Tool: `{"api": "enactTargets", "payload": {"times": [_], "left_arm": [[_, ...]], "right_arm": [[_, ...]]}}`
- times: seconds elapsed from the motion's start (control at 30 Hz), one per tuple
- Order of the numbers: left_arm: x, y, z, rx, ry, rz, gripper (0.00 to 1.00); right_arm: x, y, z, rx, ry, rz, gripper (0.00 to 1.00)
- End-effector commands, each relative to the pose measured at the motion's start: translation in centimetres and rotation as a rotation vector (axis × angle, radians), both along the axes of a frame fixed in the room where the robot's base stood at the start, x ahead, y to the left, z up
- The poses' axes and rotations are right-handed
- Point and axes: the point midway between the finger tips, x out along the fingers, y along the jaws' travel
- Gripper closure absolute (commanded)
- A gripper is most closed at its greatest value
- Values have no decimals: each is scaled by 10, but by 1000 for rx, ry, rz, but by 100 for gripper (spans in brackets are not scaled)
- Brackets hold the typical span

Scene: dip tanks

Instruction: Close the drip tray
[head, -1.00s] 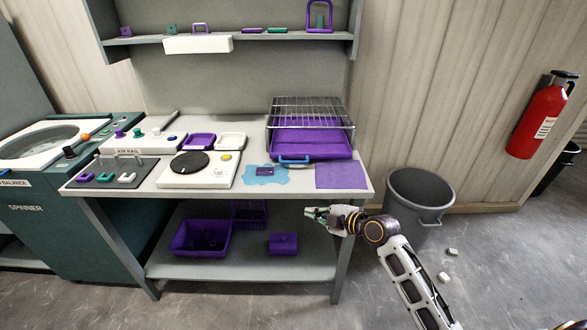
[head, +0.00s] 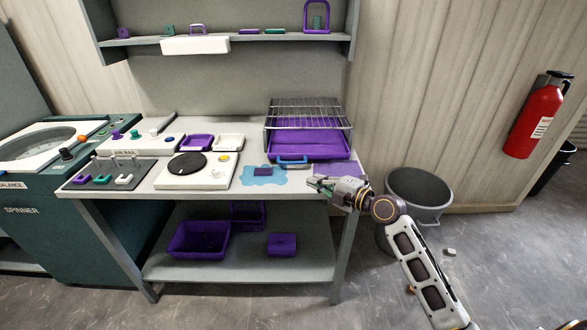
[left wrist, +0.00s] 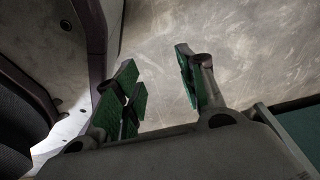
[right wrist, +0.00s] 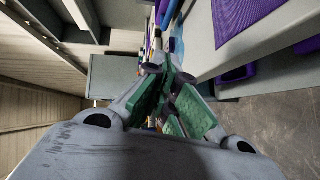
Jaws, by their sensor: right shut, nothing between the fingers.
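The drip tray (head: 310,150) is a purple tray under a wire rack (head: 305,113) at the back right of the bench. It sticks out in front of the rack, with a blue handle (head: 292,161) on its front. My right gripper (head: 312,184) is in front of and below the handle, by the bench's front edge, apart from the tray. Its green-padded fingers are together and empty in the right wrist view (right wrist: 168,85). My left gripper (left wrist: 155,68) is open and empty over the floor in the left wrist view; the head view does not show it.
A purple mat (head: 338,169) lies right of the handle, partly hidden by my right gripper. A white unit with a black disc (head: 187,165) stands further left. A grey bin (head: 420,187) stands right of the bench.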

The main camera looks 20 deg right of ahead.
Motion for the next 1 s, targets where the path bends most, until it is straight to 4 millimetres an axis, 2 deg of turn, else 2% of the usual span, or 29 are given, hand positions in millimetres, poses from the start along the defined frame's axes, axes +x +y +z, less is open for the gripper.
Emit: {"api": "enactTargets", "payload": {"times": [0.43,1.0], "left_arm": [[-2,1,0,2,2,-1,60],[-13,9,-2,10,10,-4,60]], "right_arm": [[10,5,-1,2,1,-1,100],[53,31,-9,3,1,-1,100]]}}
